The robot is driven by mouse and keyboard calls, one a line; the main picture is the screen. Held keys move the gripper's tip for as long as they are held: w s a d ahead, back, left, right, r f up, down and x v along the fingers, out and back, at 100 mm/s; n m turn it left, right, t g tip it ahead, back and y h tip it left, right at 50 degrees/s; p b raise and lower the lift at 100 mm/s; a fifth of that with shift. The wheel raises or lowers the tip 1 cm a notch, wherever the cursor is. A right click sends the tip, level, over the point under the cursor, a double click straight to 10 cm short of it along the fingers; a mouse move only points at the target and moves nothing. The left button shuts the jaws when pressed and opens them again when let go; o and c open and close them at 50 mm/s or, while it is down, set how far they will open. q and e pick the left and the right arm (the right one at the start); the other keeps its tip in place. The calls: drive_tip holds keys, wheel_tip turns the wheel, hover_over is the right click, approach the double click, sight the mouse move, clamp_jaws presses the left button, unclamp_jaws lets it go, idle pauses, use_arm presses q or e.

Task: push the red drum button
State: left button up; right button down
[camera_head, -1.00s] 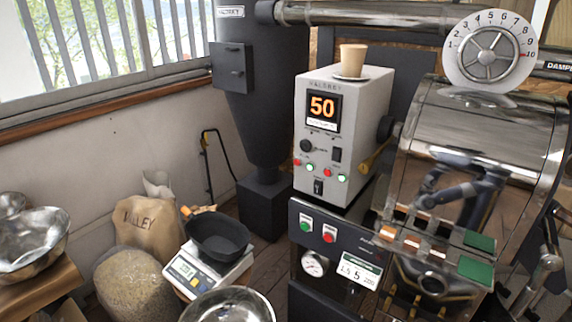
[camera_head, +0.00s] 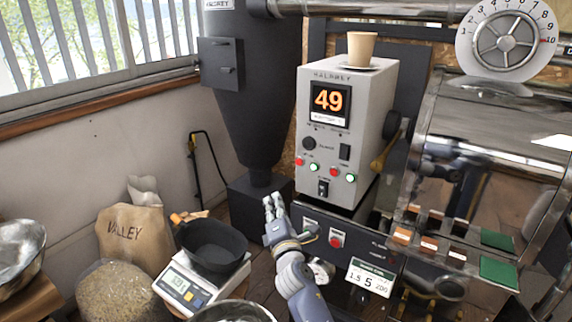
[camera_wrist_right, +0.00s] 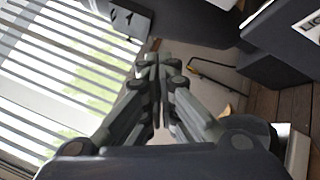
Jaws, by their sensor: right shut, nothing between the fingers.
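A red button (camera_head: 336,240) sits in a pale square plate on the roaster's dark lower front panel (camera_head: 372,243). I take it for the drum button; its label is too small to read. My right gripper (camera_head: 272,204) is shut and empty, fingers pointing up, left of the red button and apart from it. The gripper and wrist cover the panel's left part, where the green button was visible earlier. In the right wrist view the closed fingers (camera_wrist_right: 152,62) meet with nothing between them. My left gripper is not in view.
A grey control box (camera_head: 342,130) showing 49 stands above the panel, with small red and green lights and a cup (camera_head: 361,48) on top. A scale (camera_head: 205,282) with a black pan (camera_head: 213,245) stands left of my right arm. A card (camera_head: 369,278) hangs below the panel.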

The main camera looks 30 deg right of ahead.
sight(299, 162)
drive_tip(key=shift+n+t+h, duration=0.4)
drive_tip(key=shift+h, duration=0.1)
drive_tip(key=r, duration=0.5)
drive_tip(key=shift+w, duration=0.4)
drive_tip(key=shift+d, duration=0.1)
drive_tip(key=w+d, duration=0.4)
drive_tip(key=d, duration=0.3)
drive_tip(key=shift+w+d+b, duration=0.25)
drive_tip(key=shift+w+b, duration=0.05)
drive_tip(key=shift+b, duration=0.1)
idle(0.4)
drive_tip(key=shift+w+d, duration=0.2)
drive_tip(key=shift+d, duration=0.15)
drive_tip(key=shift+w+d, duration=0.2)
drive_tip(key=shift+d, duration=0.15)
idle(0.6)
idle(0.4)
drive_tip(key=shift+s+a, duration=0.45)
drive_tip(key=shift+a, duration=0.25)
